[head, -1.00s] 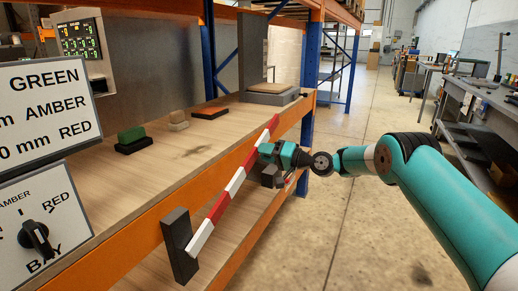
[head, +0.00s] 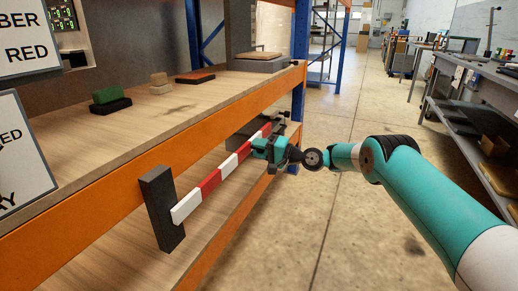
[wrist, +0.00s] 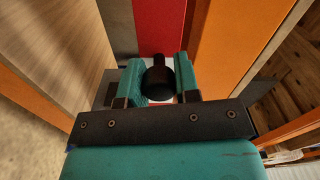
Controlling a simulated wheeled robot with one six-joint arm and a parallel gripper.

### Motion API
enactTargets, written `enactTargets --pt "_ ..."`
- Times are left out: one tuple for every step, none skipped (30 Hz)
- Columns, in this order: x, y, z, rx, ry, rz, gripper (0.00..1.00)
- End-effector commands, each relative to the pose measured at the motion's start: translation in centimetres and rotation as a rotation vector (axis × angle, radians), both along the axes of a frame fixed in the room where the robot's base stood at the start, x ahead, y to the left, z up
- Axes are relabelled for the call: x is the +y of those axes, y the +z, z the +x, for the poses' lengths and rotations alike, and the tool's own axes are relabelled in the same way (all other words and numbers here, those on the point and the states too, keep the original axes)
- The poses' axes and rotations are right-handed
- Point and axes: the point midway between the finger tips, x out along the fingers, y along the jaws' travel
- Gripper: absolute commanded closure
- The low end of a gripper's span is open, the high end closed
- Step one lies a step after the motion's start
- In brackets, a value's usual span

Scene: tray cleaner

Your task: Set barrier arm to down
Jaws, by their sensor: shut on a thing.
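The red-and-white striped barrier arm (head: 209,184) runs along the front of the orange shelf beam, from a dark pivot post (head: 161,208) up to the right, sloping at a shallow angle in the picture. My gripper (head: 268,149) is at its far end. The fingers hide part of the knob, and my gripper covers part of the arm's far end.
The orange shelf beam (head: 110,192) runs just behind the arm. Green (head: 108,94), tan (head: 159,80) and orange (head: 195,77) blocks sit on the wooden shelf. A blue upright (head: 300,40) stands past the arm's end. The aisle floor at right is open.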

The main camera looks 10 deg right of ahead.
Motion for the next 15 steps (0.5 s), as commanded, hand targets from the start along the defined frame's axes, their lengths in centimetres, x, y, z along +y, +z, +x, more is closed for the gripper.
enactTargets --pt "-0.06 -0.96 -0.17 0.018 -0.001 -0.005 1.00" --pt "-0.07 -1.00 -0.17 0.018 0.000 -0.005 1.00" --pt "-0.07 -1.05 -0.19 0.019 0.000 -0.006 1.00" --pt "-0.07 -1.09 -0.19 0.020 0.000 -0.006 1.00" --pt "-0.08 -1.13 -0.20 0.020 0.000 -0.006 0.68" --pt "-0.06 -1.19 -0.21 0.021 0.000 -0.007 0.59" --pt "-0.07 -1.18 -0.21 0.021 0.000 -0.007 0.52" --pt "-0.06 -1.15 -0.21 0.020 0.000 -0.006 0.45" --pt "-0.04 -1.08 -0.20 0.018 0.000 -0.006 0.45" --pt "-0.02 -1.03 -0.19 0.018 0.000 -0.007 0.45" --pt "-0.01 -0.96 -0.17 0.016 0.000 -0.006 0.45" --pt "0.01 -0.89 -0.16 0.016 0.001 -0.006 0.45" --pt "0.03 -0.84 -0.16 0.014 0.001 -0.005 0.45" --pt "0.03 -0.80 -0.15 0.013 0.001 -0.006 0.45" --pt "0.04 -0.76 -0.14 0.013 0.001 -0.005 0.45"
